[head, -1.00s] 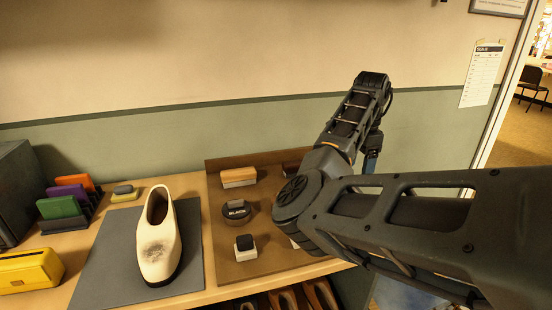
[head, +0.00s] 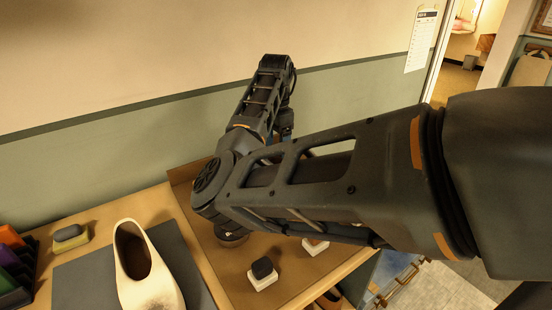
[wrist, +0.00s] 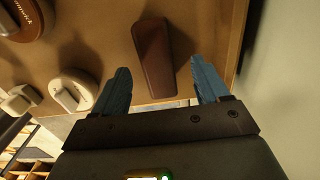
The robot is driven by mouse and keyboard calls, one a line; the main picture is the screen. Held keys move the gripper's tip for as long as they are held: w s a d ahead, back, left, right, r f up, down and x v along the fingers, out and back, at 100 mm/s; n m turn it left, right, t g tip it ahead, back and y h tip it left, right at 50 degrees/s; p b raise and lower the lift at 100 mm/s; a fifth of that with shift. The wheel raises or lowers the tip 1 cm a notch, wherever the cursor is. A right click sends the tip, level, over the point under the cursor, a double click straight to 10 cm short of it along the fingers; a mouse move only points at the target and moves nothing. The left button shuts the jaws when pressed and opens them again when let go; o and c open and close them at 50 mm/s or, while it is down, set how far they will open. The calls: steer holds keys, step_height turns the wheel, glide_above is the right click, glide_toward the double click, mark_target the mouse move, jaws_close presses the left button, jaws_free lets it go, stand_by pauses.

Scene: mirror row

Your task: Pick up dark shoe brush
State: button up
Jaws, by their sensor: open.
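The dark shoe brush (wrist: 152,62) is a long, dark brown block lying on the brown tray (wrist: 205,22) in the wrist view. My gripper (wrist: 157,68) is open, with one blue finger to each side of the brush in the picture. The brush's near end shows between the fingers, and its far end reaches beyond the fingertips. I see no finger touching it; the height between them is hard to judge. In the head view my arm hides the brush and most of the gripper.
On the tray, a round tin (wrist: 20,15) and a pale-based item (wrist: 72,90) lie left of the brush. A dark-topped white block (head: 263,274) sits near the tray's front. A cream shoe (head: 145,270) stands on a grey mat (head: 75,285). The wall is close to the right in the wrist view.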

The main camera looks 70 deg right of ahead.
steer(key=shift+s+f+p, duration=0.2)
steer(key=shift+f+p, duration=0.15)
steer(key=shift+f, duration=1.85)
steer(key=c, duration=1.1)
steer(key=shift+r, duration=0.1)
steer(key=shift+r, duration=0.55)
step_height(320, 180, up, 3)
steer(key=shift+f+b, duration=0.1)
steer(key=shift+b, duration=0.4)
steer(key=s+d+r, duration=0.3)
steer(key=s+r, duration=0.4)
steer(key=s, duration=0.4)
steer(key=shift+d, duration=0.4)
